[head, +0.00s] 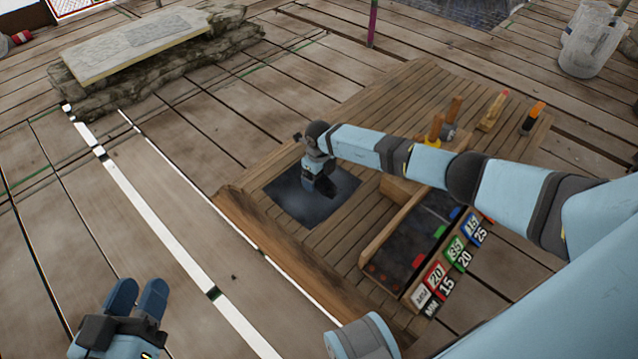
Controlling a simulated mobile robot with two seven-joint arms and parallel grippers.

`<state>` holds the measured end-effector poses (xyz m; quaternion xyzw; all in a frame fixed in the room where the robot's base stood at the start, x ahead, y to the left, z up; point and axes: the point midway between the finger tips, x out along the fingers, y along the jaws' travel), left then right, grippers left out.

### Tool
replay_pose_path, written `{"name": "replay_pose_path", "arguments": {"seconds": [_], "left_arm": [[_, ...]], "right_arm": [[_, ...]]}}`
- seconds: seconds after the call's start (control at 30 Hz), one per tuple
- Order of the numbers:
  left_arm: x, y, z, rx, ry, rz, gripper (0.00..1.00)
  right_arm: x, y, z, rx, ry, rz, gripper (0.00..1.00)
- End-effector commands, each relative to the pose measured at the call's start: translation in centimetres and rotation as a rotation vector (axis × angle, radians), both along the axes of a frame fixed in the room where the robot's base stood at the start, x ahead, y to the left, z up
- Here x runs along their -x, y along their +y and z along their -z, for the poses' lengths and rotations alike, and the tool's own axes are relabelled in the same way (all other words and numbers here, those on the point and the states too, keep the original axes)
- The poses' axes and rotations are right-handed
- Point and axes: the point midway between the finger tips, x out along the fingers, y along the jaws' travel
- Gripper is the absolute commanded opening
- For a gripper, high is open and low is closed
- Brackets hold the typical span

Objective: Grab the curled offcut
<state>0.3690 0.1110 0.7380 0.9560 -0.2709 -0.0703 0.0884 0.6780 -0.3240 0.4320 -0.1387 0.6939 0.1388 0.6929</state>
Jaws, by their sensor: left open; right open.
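I cannot make out a curled offcut for certain. A tiny dark speck (234,277) lies on the boards left of the wooden beam, too small to identify. My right gripper (322,190) points down over a dark square sheet (305,211) on the slatted wooden platform. It is open, and it hides part of the sheet beneath it; whether it touches the sheet I cannot tell. My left gripper (138,296) is open and empty over the deck at the lower left, well away from the sheet.
A wooden tray (376,243) with dark compartments and coloured number labels stands right of the sheet. Wooden-handled tools (436,129) lie behind my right arm. A thick beam (290,268) edges the platform. A stone slab (135,45) is at the back left, a bucket (590,42) at the back right.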

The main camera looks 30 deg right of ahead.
Motion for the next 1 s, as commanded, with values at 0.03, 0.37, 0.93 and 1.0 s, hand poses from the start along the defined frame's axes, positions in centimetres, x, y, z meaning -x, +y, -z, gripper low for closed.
{"name": "replay_pose_path", "arguments": {"seconds": [0.03, 0.37, 0.93, 1.0], "left_arm": [[0.0, 0.0, 0.6, -0.005, 0.009, 0.004, 0.43], [0.1, -0.1, 0.8, -0.013, 0.023, 0.01, 0.43], [0.0, 0.0, 0.6, -0.014, 0.022, 0.01, 0.43], [0.0, 0.0, 0.3, -0.012, 0.016, 0.007, 0.43]], "right_arm": [[0.0, 0.1, 0.8, -0.001, -0.001, -0.001, 0.91], [0.0, 0.0, 1.1, 0.0, -0.001, -0.001, 0.86], [-0.1, 0.0, 0.7, -0.001, -0.003, -0.001, 0.3], [-0.1, 0.0, 0.1, -0.001, -0.003, -0.001, 0.3]]}}
